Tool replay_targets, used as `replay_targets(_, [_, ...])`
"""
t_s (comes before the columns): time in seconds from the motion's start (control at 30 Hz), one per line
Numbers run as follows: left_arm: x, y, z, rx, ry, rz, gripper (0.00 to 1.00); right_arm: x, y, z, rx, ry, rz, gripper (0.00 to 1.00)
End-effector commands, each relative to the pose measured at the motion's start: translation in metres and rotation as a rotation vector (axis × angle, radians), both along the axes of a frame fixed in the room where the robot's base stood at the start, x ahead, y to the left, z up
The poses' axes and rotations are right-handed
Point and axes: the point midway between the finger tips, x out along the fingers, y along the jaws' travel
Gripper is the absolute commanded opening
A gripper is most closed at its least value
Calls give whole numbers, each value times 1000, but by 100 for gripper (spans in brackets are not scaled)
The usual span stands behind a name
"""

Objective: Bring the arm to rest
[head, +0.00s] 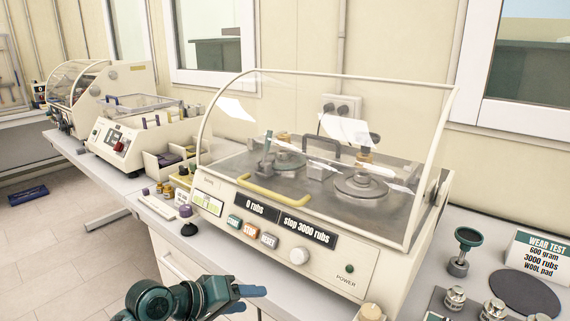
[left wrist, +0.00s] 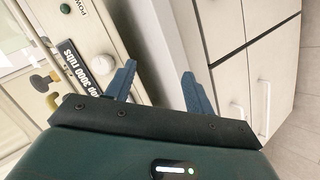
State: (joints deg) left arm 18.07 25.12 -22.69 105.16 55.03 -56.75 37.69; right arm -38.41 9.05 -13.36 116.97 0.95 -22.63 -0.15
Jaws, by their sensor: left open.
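My left gripper (head: 252,298) is at the bottom of the head view, in front of the cabinet below the bench. In the left wrist view its two blue fingers (left wrist: 158,85) stand apart with nothing between them. The gripper is clear of the rub-test machine (head: 300,225), whose clear cover (head: 290,110) is down over the grey platform and discs. The machine's display reads "0 rubs" and "stop 3000 rubs". My right gripper does not show in either view.
White cabinet drawers (left wrist: 235,75) are close beyond the fingers. At the right of the bench are a wear test sign (head: 540,258), a dark round pad (head: 525,292), a green-topped holder (head: 466,240) and metal weights (head: 455,299). Other machines (head: 130,140) stand at the left.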

Motion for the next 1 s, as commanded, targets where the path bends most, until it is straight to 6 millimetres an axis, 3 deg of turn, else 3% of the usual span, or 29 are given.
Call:
replay_targets(0.03, [-16, -2, -28, 30, -33, 13, 54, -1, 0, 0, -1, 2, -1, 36])
replay_targets(0.2, [-67, 7, -97, 208, -193, 51, 54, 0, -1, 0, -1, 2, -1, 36])
replay_targets(0.4, [-143, 27, -148, 481, -347, 46, 54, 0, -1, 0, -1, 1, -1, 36])
replay_targets(0.53, [-183, 38, -163, 634, -412, 13, 54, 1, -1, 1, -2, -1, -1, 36])
replay_targets(0.67, [-205, 44, -167, 723, -448, -16, 54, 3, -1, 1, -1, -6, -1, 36])
replay_targets(1.0, [-210, 45, -168, 746, -459, -25, 54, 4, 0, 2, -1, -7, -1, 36])
